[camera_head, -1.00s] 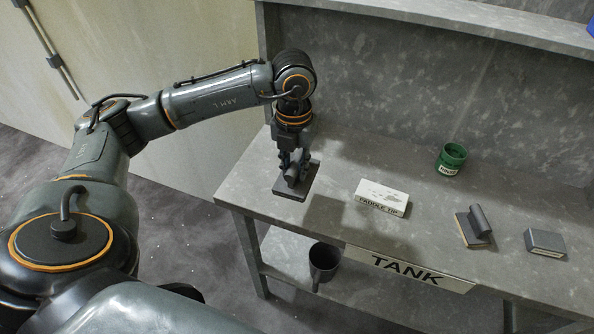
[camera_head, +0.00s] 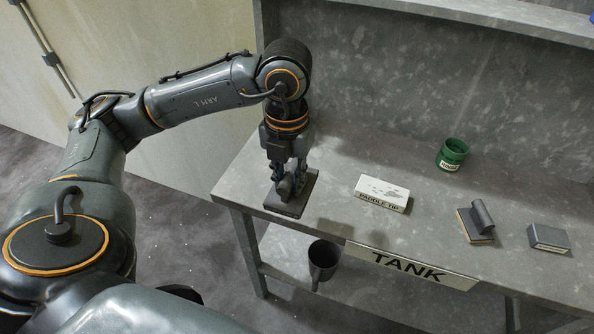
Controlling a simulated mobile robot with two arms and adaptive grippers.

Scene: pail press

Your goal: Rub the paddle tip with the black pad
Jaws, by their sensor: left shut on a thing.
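The paddle tip (camera_head: 383,190) is a white block with dark specks on top and a "PADDLE TIP" label on its front; it lies on the bench. My left gripper (camera_head: 287,184) points down and is shut on the handle of the black pad (camera_head: 292,208), a dark flat plate. The pad is held level, left of the paddle tip and apart from it, close over or on the bench top; I cannot tell whether it touches. The gripper's fingers hide part of the handle. My right gripper is out of view.
A tan-based pad with a dark handle (camera_head: 477,221) and a dark grey block (camera_head: 548,238) lie at the right. A green tin (camera_head: 453,155) stands behind. A "TANK" sign (camera_head: 410,265) is on the bench front; a dark pail (camera_head: 323,260) is below. The bench between pad and paddle tip is clear.

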